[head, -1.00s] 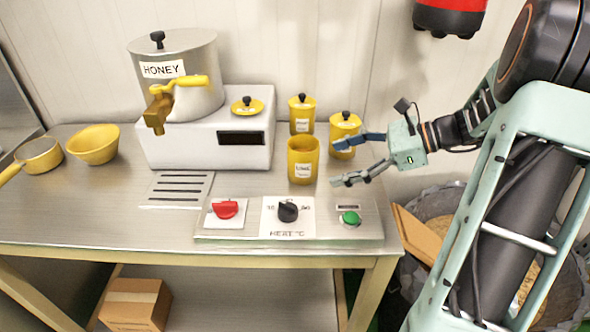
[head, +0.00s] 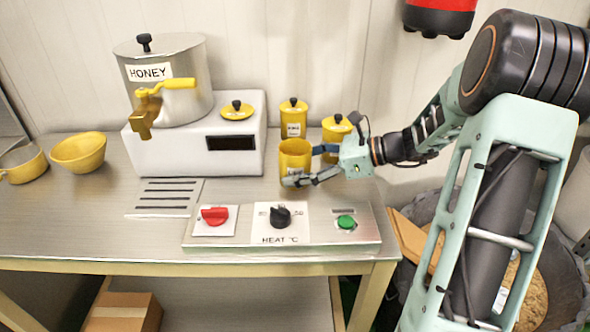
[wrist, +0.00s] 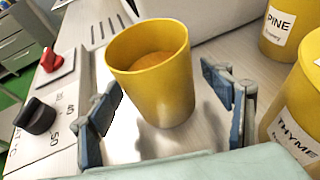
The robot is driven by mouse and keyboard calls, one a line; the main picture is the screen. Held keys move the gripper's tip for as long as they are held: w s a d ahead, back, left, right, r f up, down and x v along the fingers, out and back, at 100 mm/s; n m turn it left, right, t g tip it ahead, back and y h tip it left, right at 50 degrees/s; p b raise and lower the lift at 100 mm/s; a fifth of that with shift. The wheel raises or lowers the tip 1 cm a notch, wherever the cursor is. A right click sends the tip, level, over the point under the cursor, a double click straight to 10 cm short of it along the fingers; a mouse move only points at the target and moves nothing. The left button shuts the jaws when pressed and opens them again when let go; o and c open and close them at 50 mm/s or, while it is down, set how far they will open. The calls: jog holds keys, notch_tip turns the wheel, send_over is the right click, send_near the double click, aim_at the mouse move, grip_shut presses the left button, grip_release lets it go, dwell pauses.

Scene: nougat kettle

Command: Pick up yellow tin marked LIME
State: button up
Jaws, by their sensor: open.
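An open yellow tin (head: 295,160) without a lid stands upright on the steel table behind the control panel. Its label is partly covered by my finger in the head view and turned away in the wrist view, so I cannot read it now. The wrist view shows orange-brown contents inside the tin (wrist: 148,90). My gripper (head: 303,166) is open, low at the tin's right side, with one finger in front of it and one behind. In the wrist view my fingers (wrist: 165,100) flank the tin, with gaps visible on both sides.
Lidded tins marked PINE (wrist: 284,28) and THYME (wrist: 298,105) stand close behind and right. A yellow lid (head: 237,110) lies on the white heater base (head: 180,150) below the HONEY kettle (head: 170,85). The panel has red (head: 214,215), black (head: 280,216) and green (head: 346,222) controls.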

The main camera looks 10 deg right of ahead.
jog(key=shift+w+a+f, duration=0.15)
jog(key=shift+a, duration=0.2)
jog(key=shift+c, duration=0.4)
jog(key=c, duration=1.5)
jog(key=shift+c, duration=0.3)
jog(key=shift+r, duration=0.2)
